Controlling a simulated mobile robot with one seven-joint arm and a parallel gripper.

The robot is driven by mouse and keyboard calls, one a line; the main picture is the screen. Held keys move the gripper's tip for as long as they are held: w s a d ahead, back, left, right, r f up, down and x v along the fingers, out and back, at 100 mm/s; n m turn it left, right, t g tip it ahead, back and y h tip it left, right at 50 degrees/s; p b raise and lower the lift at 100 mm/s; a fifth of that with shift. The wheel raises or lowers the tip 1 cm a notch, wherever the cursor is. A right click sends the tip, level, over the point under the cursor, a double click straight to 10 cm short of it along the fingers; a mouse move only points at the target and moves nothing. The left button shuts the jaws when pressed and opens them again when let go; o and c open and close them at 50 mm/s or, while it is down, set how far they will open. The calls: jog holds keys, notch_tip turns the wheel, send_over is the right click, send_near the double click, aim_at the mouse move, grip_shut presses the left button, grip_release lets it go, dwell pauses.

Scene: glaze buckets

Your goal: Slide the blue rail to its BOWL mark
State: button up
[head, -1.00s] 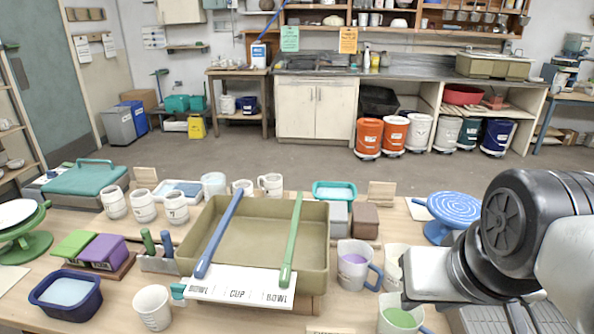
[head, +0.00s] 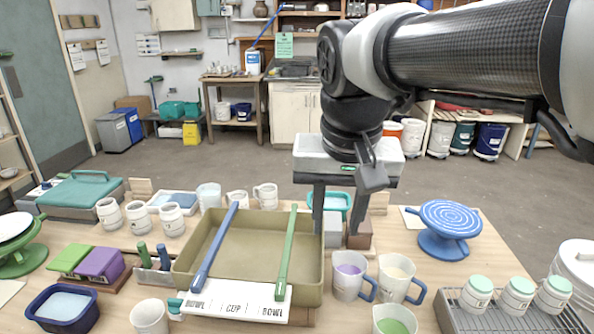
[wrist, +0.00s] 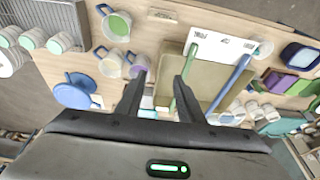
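The blue rail (head: 216,246) lies across the tan tray (head: 313,262), on its left side. Its front end rests by the left BOWL word on the white label strip (head: 236,308), which reads BOWL, CUP, BOWL. I cannot tell whether it lines up exactly with a mark. The green rail (head: 287,250) lies across the right side, its front end near the right BOWL word. My gripper (head: 338,232) is open and empty, over the back right of the tray. In the wrist view its fingers (wrist: 162,80) are apart, with the green rail (wrist: 191,62) and the blue rail (wrist: 232,82) beyond.
Mugs with glaze (head: 349,275) stand right of the tray. A blue banding wheel (head: 446,220) is at the right. Green and purple blocks (head: 100,263) and a navy tub (head: 64,305) sit at the left.

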jog(key=w+a+r+g+p, duration=0.15)
jog(key=w+a, duration=0.25)
jog(key=a, duration=0.7)
jog(key=g+p, duration=0.1)
jog(key=g, duration=0.1)
send_near(200, 276)
jog(key=f, duration=0.2)
jog(key=f+b, duration=0.1)
jog(key=f, duration=0.2)
jog(key=f+b, duration=0.1)
jog(key=f, duration=0.2)
jog(key=shift+a+f, duration=0.15)
jog(key=shift+a, duration=0.15)
jog(key=shift+c, duration=0.4)
grip_shut()
jog(key=shift+d, duration=0.1)
